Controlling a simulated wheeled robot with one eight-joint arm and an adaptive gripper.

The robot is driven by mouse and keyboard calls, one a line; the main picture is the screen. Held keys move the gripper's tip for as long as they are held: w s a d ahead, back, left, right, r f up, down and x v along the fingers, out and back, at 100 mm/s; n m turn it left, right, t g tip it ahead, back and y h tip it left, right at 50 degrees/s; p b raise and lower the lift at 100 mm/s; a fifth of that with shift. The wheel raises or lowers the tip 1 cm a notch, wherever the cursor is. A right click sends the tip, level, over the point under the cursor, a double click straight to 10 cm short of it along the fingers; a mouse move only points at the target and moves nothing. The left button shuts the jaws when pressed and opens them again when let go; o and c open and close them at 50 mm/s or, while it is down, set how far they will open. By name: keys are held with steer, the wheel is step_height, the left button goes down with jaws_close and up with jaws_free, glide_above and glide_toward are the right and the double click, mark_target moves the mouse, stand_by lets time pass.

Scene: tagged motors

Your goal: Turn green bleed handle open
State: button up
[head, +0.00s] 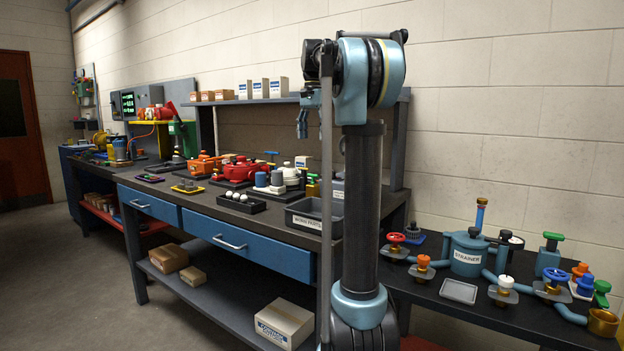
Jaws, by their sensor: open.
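A green handle (553,236) sits flat on top of a teal block-shaped body (548,258) on the low dark table at the right. A second green part (601,288) stands at that table's right end; its shape is too small to tell. Which of the two is the bleed handle I cannot tell. My gripper (303,123) hangs high above the long workbench, left of my arm column, far from both green parts. It is open and nothing shows between its fingers.
On the right table (450,306) stand a blue strainer (467,255), a red handwheel (396,238), a white knob (506,283), a blue handwheel (553,278) and a grey tray (459,291). The long workbench (165,202) at the left is crowded. Open floor (100,290) lies front left.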

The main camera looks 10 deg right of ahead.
mark_target(313, 175)
step_height(313, 175, down, 16)
steer(key=shift+a+r, duration=0.1)
steer(key=shift+r, duration=0.05)
stand_by(0.4)
steer(key=c, duration=1.1)
